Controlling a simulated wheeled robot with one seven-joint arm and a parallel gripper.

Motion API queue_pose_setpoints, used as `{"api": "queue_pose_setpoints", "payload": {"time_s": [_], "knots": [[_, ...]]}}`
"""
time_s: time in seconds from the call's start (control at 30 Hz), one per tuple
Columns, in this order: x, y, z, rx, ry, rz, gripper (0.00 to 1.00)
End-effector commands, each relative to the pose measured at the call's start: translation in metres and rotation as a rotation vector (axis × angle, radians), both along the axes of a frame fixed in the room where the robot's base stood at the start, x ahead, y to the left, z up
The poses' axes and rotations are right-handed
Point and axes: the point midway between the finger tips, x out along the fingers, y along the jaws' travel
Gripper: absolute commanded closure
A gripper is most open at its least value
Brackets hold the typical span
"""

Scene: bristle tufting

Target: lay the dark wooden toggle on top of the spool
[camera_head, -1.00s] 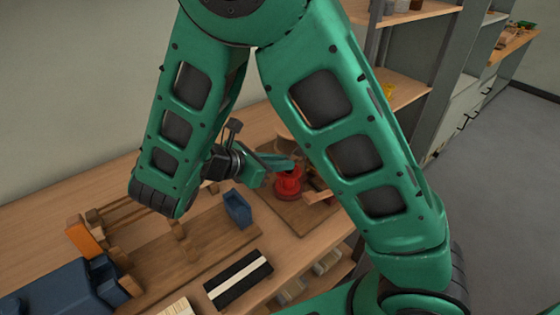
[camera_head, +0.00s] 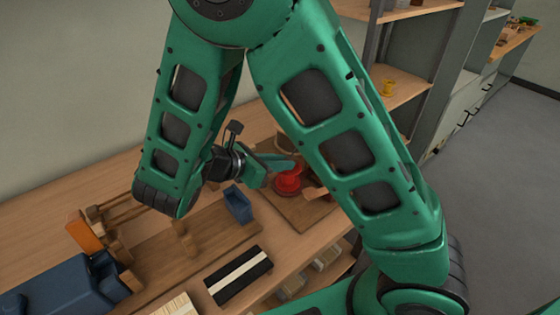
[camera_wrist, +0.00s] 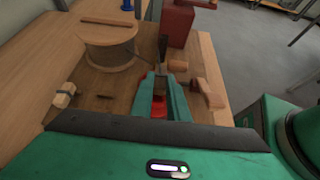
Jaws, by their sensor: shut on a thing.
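My gripper (camera_wrist: 161,72) is shut, and a narrow dark piece (camera_wrist: 163,46) stands up at its fingertips; I cannot tell whether this is the toggle. The wooden spool (camera_wrist: 107,55) stands upright left of the fingertips in the wrist view, apart from them. A brown bar (camera_wrist: 107,22) lies across the far part of its top or just behind it; I cannot tell which. In the head view my gripper (camera_head: 286,163) is small, and the spool (camera_head: 284,143) is partly hidden by it and my arm.
A red round thing (camera_head: 289,181) sits below my gripper on a wooden board (camera_head: 305,217). A dark red block (camera_wrist: 177,24) stands beyond the fingertips. Wooden pieces (camera_wrist: 207,94) lie to the right, and a small pale block (camera_wrist: 64,95) lies left. A blue holder (camera_head: 238,205) stands nearby.

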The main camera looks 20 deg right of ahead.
Motion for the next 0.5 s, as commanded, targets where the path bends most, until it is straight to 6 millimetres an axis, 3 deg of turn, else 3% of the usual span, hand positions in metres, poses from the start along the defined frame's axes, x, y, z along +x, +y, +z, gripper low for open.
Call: {"api": "queue_pose_setpoints", "payload": {"time_s": [0.47,0.5], "knots": [[0.0,0.0,-0.0035,0.0,0.0,0.0,1.0],[0.0,-0.0001,-0.0034,0.0,-0.001,0.0,0.78]]}}
